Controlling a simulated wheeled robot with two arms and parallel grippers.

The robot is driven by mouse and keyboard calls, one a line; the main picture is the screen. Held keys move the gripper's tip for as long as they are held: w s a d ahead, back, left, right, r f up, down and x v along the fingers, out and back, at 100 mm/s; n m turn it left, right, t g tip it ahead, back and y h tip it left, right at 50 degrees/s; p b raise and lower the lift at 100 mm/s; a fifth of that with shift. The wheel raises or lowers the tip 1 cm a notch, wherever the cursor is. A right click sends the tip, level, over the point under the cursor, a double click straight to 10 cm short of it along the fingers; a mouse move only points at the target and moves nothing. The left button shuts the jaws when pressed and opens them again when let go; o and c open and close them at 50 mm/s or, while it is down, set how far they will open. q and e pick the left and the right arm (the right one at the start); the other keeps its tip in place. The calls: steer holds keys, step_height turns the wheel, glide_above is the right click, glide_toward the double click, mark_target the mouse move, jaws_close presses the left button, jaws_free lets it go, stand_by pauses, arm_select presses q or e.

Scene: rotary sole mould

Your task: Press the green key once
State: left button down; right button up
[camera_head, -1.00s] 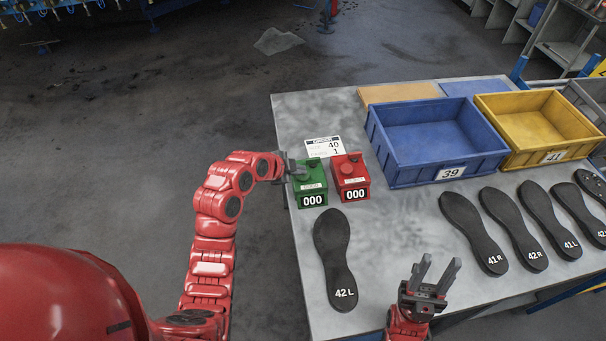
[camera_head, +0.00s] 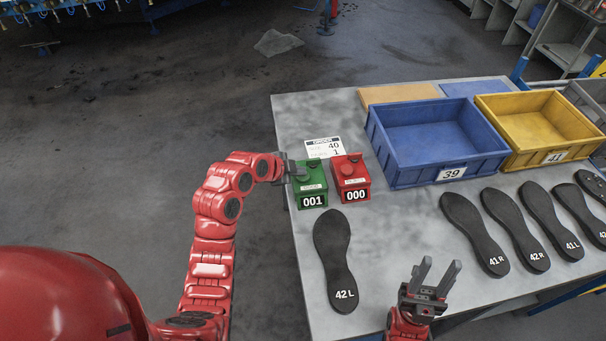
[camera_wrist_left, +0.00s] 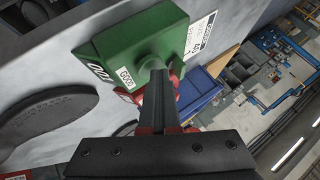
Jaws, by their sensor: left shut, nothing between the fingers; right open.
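The green counter box (camera_head: 311,193) stands at the table's left edge and its display reads 001. It also shows in the left wrist view (camera_wrist_left: 120,45), with a round knob-like key on top. My left gripper (camera_head: 298,170) is shut and empty, its fingertips (camera_wrist_left: 156,68) at the green key, touching it or very close. The red counter box (camera_head: 352,182) stands just to the right and reads 000; it is mostly hidden in the left wrist view. My right gripper (camera_head: 430,276) is open and empty over the table's front edge.
An order card (camera_head: 323,147) reading 40 and 1 lies behind the counters. A black sole marked 42 L (camera_head: 333,255) lies in front of them. A blue crate (camera_head: 437,165) marked 39, a yellow crate (camera_head: 553,152) marked 41 and several soles (camera_head: 473,228) fill the right side.

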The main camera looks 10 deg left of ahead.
mark_target(299, 177)
arm_select(q)
steer(key=shift+r, duration=0.8)
steer(key=shift+r, duration=0.1)
steer(key=shift+r+p, duration=0.3)
steer(key=shift+r, duration=2.1)
steer(key=shift+w, duration=0.1)
